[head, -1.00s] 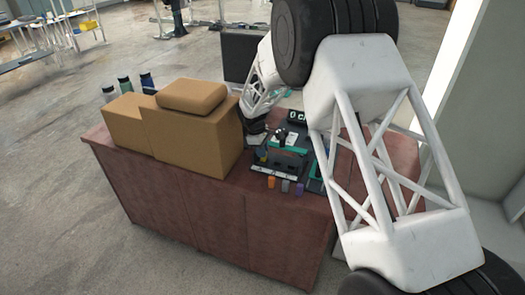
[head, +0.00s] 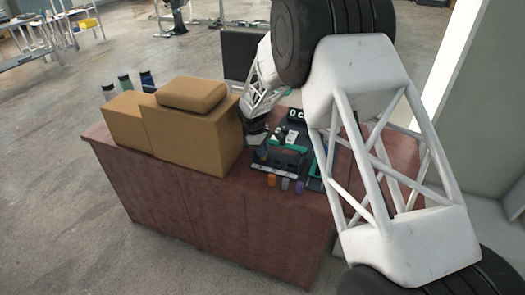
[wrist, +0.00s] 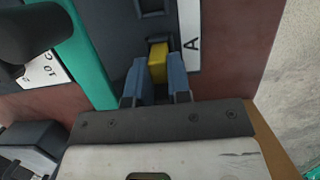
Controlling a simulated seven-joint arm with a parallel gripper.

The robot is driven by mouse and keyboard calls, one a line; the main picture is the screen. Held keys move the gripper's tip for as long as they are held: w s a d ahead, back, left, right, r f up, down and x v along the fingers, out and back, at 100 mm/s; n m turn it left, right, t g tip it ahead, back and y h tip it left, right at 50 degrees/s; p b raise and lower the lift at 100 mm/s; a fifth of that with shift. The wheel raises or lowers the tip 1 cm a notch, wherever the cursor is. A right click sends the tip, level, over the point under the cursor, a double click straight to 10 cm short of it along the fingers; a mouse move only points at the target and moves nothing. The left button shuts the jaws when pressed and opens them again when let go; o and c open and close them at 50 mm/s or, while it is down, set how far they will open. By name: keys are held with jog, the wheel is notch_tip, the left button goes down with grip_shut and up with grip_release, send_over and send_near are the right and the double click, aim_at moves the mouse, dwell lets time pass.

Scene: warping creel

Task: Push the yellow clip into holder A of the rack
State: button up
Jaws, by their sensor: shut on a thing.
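The yellow clip (wrist: 157,62) is between the two blue fingers of my gripper (wrist: 156,80) in the wrist view, and the fingers are shut on it. The clip lies beside the white label with the letter A (wrist: 192,43) on the dark rack (wrist: 112,50). Its far end is at the rack; I cannot tell how deep it sits in holder A, which the clip and fingers mostly hide. In the head view my gripper (head: 257,143) is low at the left side of the rack (head: 291,166), and the clip cannot be made out.
A teal strip (wrist: 85,50) and a dark rounded part (wrist: 35,38) lie left of the clip in the wrist view. Brown boxes (head: 190,130) stand close left of my gripper on the red-brown cabinet (head: 190,215). Small orange, grey and purple pieces (head: 285,184) line the front edge.

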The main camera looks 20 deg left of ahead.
jog(key=shift+f, duration=0.1)
jog(key=o, duration=1.1)
jog(key=shift+v, duration=3.45)
jog(key=shift+v, duration=3.9)
